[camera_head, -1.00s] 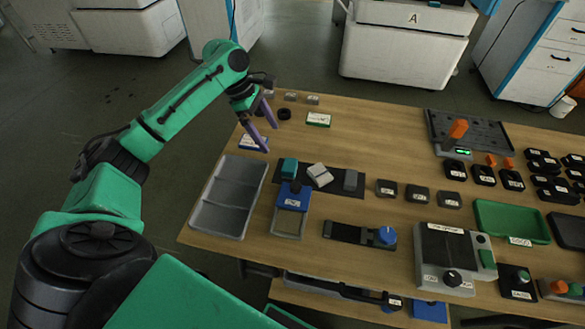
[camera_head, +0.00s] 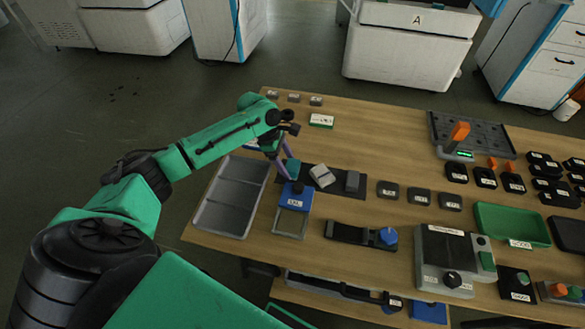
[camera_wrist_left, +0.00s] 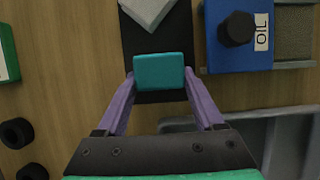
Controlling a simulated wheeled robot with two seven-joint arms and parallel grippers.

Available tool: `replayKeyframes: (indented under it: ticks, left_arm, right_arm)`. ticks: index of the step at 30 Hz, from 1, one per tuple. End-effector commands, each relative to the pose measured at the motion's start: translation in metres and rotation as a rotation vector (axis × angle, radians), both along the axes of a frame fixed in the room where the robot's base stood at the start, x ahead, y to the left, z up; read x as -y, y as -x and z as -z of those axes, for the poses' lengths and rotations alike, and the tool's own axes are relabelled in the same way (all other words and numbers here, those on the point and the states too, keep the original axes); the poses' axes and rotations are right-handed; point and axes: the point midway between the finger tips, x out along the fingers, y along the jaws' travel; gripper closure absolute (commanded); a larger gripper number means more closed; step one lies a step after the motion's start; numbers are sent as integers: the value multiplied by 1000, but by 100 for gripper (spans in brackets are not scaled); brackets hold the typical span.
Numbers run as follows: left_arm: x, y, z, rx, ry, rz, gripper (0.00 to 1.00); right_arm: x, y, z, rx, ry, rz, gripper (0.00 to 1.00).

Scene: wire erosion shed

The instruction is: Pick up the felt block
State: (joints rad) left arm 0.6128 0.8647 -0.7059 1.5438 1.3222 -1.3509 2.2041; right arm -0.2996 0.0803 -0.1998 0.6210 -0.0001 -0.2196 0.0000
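A small teal block (camera_head: 293,169), which I take to be the felt block, lies at the left end of a dark mat (camera_head: 337,183). In the left wrist view the teal block (camera_wrist_left: 159,72) sits between the two purple fingertips of my left gripper (camera_wrist_left: 160,78). The fingers are spread apart, one at each side of the block, with little or no gap; contact cannot be told. In the head view my left gripper (camera_head: 291,167) partly hides the block. My right gripper is not in view.
A whitish block (camera_head: 322,175) and a grey block (camera_head: 352,181) lie on the same mat. A blue-topped OIL box (camera_head: 294,199) stands close in front. A grey divided tray (camera_head: 207,214) is at the left. Small black rings (camera_wrist_left: 16,133) show in the wrist view.

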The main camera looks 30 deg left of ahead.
Motion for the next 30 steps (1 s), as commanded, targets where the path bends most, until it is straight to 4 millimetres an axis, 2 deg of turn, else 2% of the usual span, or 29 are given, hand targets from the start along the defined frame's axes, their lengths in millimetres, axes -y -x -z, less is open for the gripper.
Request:
replayKeyframes:
  ticks: [1, 3, 11, 16, 20, 30]
  left_arm:
    - [0, 0, 0, -1, 0, 0, 65]
    - [0, 0, 0, 0, 0, 0, 85]
    - [0, 0, -2, 0, 0, 0, 85]
    - [0, -1, -18, 2, 1, 1, 85]
    - [0, -1, -48, 6, 1, 2, 85]
    - [0, -1, -154, 5, 2, 1, 85]
  right_arm:
    - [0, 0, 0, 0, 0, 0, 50]
    - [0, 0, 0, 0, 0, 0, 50]
    - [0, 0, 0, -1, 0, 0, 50]
    - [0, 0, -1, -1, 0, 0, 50]
    - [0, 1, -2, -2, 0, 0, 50]
    - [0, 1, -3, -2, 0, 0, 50]
